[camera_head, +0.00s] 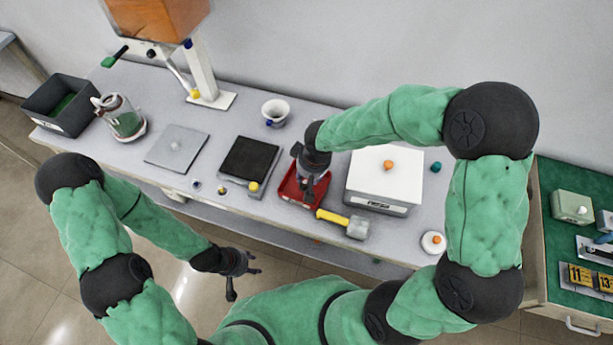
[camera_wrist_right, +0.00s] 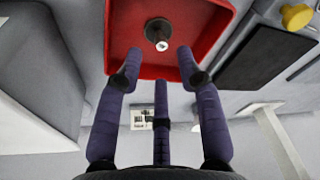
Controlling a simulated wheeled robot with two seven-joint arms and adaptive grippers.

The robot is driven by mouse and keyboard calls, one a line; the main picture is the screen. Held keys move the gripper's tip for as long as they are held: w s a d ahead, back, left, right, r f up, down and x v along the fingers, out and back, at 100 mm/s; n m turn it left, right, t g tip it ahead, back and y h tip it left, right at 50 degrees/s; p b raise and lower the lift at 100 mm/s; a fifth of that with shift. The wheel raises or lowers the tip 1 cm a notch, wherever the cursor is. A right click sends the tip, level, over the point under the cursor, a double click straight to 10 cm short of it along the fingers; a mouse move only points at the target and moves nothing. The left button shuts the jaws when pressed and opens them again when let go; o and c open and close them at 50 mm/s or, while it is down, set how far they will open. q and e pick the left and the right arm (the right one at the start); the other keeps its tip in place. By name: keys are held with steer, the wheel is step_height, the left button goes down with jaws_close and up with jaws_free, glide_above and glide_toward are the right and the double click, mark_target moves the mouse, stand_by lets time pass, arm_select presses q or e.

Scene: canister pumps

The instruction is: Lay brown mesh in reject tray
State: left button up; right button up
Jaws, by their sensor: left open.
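The red tray (camera_head: 286,190) stands near the table's front edge; I take it for the reject tray. It fills the top of the right wrist view (camera_wrist_right: 222,20). In that view a small round dark brown piece with a bright metal middle (camera_wrist_right: 157,32) lies inside the tray; it looks like the brown mesh. My right gripper (camera_head: 308,192) points down over the tray. Its fingers are spread in the wrist view (camera_wrist_right: 160,84), apart from the brown piece, with nothing between them. My left gripper (camera_head: 246,279) is open and empty in front of the table.
A yellow-handled tool (camera_head: 343,221) lies right of the tray. A white-topped scale (camera_head: 370,175) stands behind it. Left are a black-topped plate (camera_head: 249,158), a grey plate (camera_head: 177,147) and a glass canister (camera_head: 124,122). A white cup (camera_head: 275,111) stands behind.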

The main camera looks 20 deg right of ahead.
steer(key=p+v, duration=0.1)
steer(key=v, duration=0.5)
steer(key=shift+r+p, duration=0.4)
